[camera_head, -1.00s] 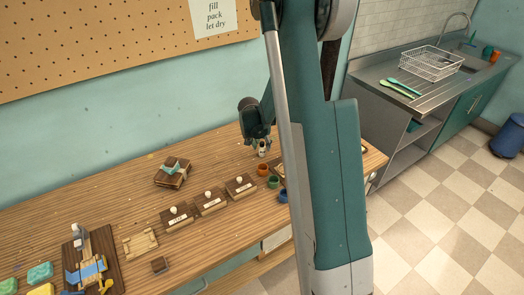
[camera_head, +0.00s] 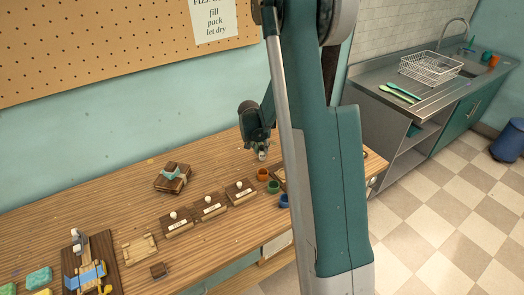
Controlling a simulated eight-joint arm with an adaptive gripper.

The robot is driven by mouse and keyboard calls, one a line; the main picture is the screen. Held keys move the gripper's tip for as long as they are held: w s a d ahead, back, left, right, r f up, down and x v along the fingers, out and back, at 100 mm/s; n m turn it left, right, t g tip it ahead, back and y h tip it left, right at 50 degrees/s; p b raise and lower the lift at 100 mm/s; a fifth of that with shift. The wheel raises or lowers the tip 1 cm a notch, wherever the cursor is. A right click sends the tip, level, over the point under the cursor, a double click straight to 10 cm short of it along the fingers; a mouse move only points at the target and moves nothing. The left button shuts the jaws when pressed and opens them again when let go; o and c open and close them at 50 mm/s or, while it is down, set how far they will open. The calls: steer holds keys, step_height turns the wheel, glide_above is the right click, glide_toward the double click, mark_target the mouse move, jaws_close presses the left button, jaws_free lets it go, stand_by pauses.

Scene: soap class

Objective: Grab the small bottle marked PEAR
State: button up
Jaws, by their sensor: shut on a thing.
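My gripper (camera_head: 262,148) is beyond my arm, low over the far right part of the wooden table (camera_head: 120,212). It is shut on a small bottle (camera_head: 262,155), of which only a little pale part shows below the fingers. Any label on this bottle is too small to read, so I cannot tell whether it says PEAR. I cannot tell whether its base touches the table. Part of the area to its right is hidden behind my arm.
Orange, green and blue cups (camera_head: 263,174) stand just in front of my gripper. Several labelled wooden blocks with white knobs (camera_head: 209,206) line the table's middle. A dark box with a teal band (camera_head: 172,178) lies behind them. A sink counter (camera_head: 400,85) stands at right.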

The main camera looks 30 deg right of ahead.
steer(key=shift+r+p, duration=0.35)
steer(key=shift+r, duration=4.25)
